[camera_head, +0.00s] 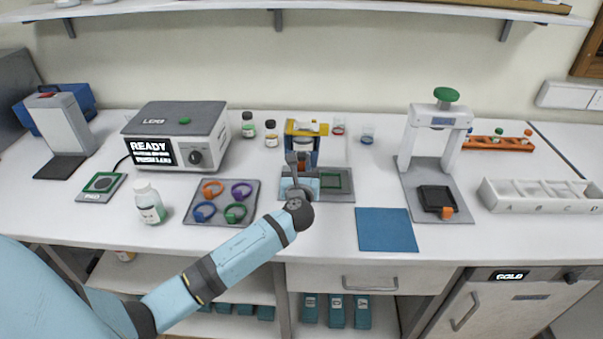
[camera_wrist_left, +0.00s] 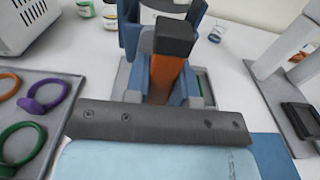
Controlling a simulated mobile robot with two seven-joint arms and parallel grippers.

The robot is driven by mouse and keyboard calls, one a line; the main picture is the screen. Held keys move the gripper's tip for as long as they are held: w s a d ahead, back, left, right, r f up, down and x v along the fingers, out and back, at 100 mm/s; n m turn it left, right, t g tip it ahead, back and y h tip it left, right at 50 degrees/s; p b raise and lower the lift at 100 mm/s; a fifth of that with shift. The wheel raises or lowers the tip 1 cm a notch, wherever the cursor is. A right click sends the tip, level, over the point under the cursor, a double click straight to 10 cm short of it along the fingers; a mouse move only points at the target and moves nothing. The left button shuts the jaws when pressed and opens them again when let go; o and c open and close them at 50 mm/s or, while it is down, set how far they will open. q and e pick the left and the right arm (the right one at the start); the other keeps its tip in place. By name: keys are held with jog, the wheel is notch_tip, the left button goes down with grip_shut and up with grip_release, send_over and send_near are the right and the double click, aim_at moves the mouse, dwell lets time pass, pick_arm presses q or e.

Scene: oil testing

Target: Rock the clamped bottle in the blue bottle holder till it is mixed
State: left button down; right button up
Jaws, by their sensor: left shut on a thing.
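The blue bottle holder (camera_head: 316,146) stands on a grey base at the middle of the bench, with a yellow clamp bar (camera_head: 306,127) across its top. A pale bottle (camera_head: 308,143) shows in part beneath the bar. My left gripper (camera_head: 300,172) is in front of the holder. In the left wrist view, it is shut on an orange handle (camera_wrist_left: 168,80) with a dark end, in front of the blue holder (camera_wrist_left: 134,40). The bottle's contents are too small to judge. My right gripper is not in view.
A grey mat (camera_head: 249,219) with several coloured rings lies to the left, beside a white bottle (camera_head: 149,204). A LEMB machine (camera_head: 178,134) stands behind. A blue mat (camera_head: 386,230) and a white press (camera_head: 404,142) are to the right.

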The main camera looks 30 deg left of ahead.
pick_arm(q)
jog(key=m+p, duration=0.3)
jog(key=p, duration=0.2)
jog(key=r+m+p, duration=0.1)
jog(key=m+p, duration=0.2)
jog(key=p, duration=0.2)
jog(key=shift+f+m, duration=0.55)
jog(key=shift+m, duration=0.15)
jog(key=shift+m+b, duration=0.35)
jog(key=shift+m, duration=0.55)
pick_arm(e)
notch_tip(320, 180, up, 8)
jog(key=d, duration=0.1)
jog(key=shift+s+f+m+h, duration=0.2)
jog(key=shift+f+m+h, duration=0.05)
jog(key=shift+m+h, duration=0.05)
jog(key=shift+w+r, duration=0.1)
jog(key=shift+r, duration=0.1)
